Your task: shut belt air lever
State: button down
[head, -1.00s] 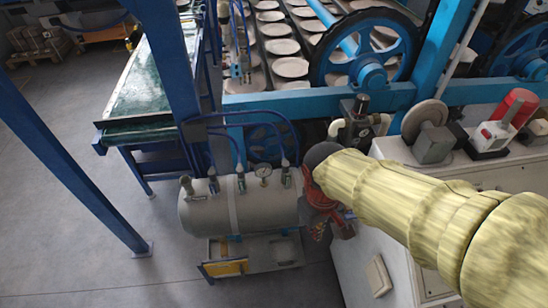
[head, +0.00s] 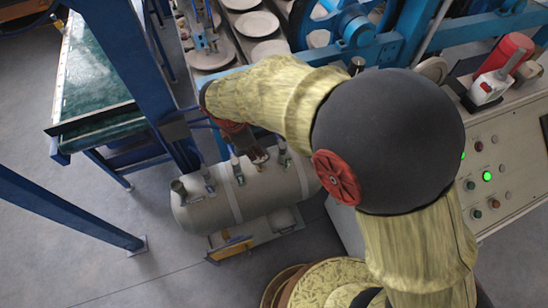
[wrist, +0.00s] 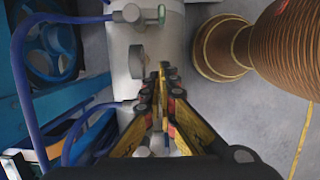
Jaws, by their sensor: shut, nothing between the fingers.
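The grey air tank (head: 205,215) lies on its side, with several small valve fittings on top. One fitting (head: 207,180) stands left of my gripper, and another (head: 282,152) stands to its right. In the wrist view the tank (wrist: 119,40) runs away under my fingers. A valve (wrist: 132,13) with a small green part (wrist: 161,14) sits at its far end, with a blue hose joined. My gripper (wrist: 163,68) is shut and empty over the tank. In the head view my gripper (head: 259,157) is among the fittings, partly hidden by my arm. I cannot tell which fitting is the belt air lever, or whether I touch it.
Blue hoses (wrist: 22,75) loop along the left of the wrist view. Blue frame posts (head: 125,70) and a green belt table (head: 95,80) stand left of the tank. A control cabinet (head: 510,180) stands at the right. Open floor (head: 60,265) lies in front.

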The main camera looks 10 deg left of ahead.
aim_at(288, 164)
dwell(0.3)
jog(key=w+d+f+b, duration=0.1)
jog(key=w+d+f, duration=0.2)
jog(key=f, duration=0.6)
jog(key=d, duration=0.2)
jog(key=shift+w+d+f, duration=0.15)
jog(key=shift+d+f, duration=0.15)
jog(key=shift+f, duration=0.1)
jog(key=shift+d+r, duration=0.1)
jog(key=shift+r, duration=0.05)
jog(key=shift+w+d+y+p, duration=0.1)
jog(key=shift+w+y+p, duration=0.05)
jog(key=shift+y+p, duration=0.3)
